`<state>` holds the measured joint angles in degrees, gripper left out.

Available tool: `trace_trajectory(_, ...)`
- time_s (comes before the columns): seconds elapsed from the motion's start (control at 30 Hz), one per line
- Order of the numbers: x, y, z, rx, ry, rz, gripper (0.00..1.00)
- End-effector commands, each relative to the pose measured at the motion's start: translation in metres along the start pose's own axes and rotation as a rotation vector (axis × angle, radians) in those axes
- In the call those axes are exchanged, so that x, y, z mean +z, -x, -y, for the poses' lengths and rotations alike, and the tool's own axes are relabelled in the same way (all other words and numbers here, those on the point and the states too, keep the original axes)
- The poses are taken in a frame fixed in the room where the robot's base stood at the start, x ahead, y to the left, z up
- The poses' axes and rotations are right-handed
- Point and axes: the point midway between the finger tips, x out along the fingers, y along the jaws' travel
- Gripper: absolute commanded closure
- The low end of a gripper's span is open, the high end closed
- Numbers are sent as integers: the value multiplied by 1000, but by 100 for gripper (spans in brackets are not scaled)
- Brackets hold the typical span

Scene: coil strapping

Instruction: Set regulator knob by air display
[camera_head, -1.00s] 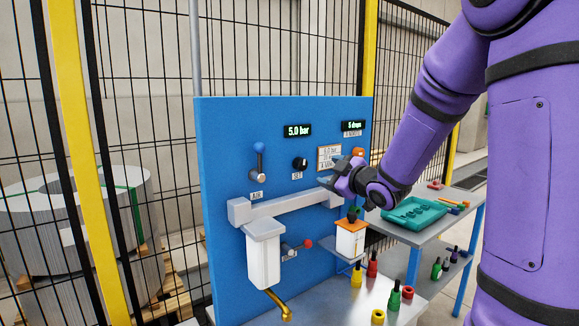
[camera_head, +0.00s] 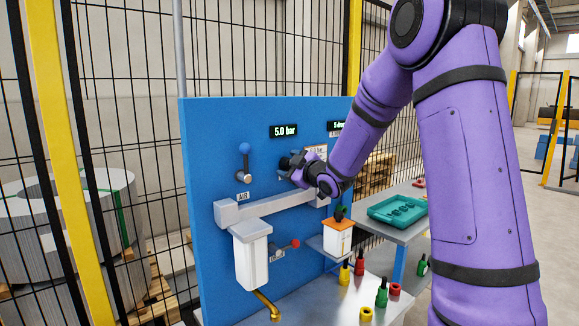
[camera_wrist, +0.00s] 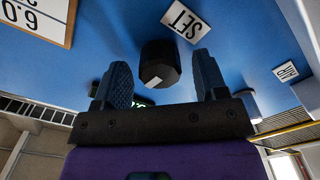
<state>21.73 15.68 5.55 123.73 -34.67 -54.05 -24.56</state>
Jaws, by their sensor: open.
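The air display (camera_head: 284,131) reads 5.0 bar in green on the blue panel. The black regulator knob (camera_wrist: 160,62) shows in the wrist view between my two fingers, with a pale mark on its face. The SET label (camera_wrist: 185,20) is beside it. My gripper (camera_head: 291,164) is at the knob, just below the air display in the head view, and hides most of it. In the wrist view my gripper (camera_wrist: 160,70) is open, with one finger on each side of the knob and visible gaps on both sides. The display is mostly hidden behind my gripper in the wrist view.
A blue-tipped AIR lever (camera_head: 244,160) is left of the knob. A teal tray (camera_head: 398,212) is on the side table.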

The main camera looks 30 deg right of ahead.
Motion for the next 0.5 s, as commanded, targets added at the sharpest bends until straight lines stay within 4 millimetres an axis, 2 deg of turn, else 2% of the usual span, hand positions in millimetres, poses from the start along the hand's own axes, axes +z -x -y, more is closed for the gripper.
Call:
trace_trajectory(0.3,0,-3,0,-1,0,0,34)
trace_trajectory(0.33,0,-3,0,-1,0,0,36)
trace_trajectory(0.5,0,-3,0,0,0,0,75)
